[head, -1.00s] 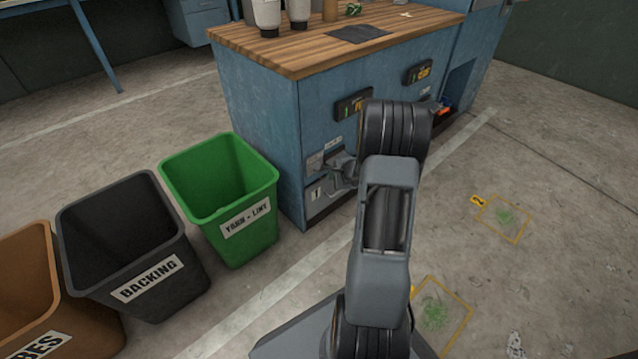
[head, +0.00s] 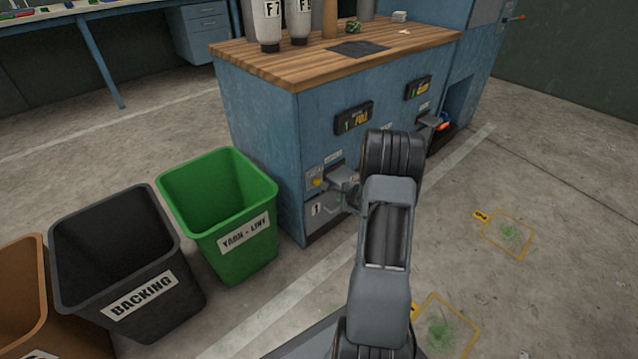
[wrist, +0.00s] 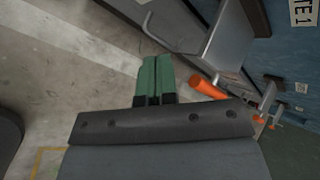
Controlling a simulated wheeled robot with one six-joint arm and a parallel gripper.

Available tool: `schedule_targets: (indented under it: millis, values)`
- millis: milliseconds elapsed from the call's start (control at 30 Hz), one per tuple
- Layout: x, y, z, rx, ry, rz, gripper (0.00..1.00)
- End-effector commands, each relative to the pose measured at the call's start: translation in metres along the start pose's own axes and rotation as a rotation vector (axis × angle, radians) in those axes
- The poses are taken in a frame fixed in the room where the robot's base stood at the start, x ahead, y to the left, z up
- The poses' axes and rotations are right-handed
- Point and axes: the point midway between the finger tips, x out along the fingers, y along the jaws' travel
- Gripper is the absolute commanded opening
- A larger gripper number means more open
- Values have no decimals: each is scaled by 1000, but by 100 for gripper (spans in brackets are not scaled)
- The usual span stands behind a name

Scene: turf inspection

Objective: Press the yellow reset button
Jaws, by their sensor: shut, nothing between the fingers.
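The yellow button (head: 317,183) is small and sits on a grey panel at the left end of the blue cabinet's front (head: 270,130), left of a grey shelf (head: 342,174). My arm stands in front of the cabinet in the head view and hides my gripper there. In the wrist view my gripper's green fingertips (wrist: 156,78) are together with nothing between them. They point toward the floor beside a grey shelf (wrist: 222,40) and an orange handle (wrist: 207,87). The button cannot be made out in the wrist view.
Green (head: 220,215), black (head: 128,265) and brown (head: 22,300) bins stand at the left. A wooden worktop (head: 290,66) with canisters covers the cabinet. A second shelf with an orange part (head: 442,126) is farther right.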

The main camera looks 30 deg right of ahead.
Motion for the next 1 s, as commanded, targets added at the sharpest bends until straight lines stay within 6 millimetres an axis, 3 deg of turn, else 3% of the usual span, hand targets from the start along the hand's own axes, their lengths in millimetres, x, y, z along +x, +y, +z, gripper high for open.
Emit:
schedule_targets:
  millis: [500, 1000]
  values:
    - [42, -30, 31, -1, -1, 1, 0]
    - [52, -37, 38, 1, 0, 0, 0]
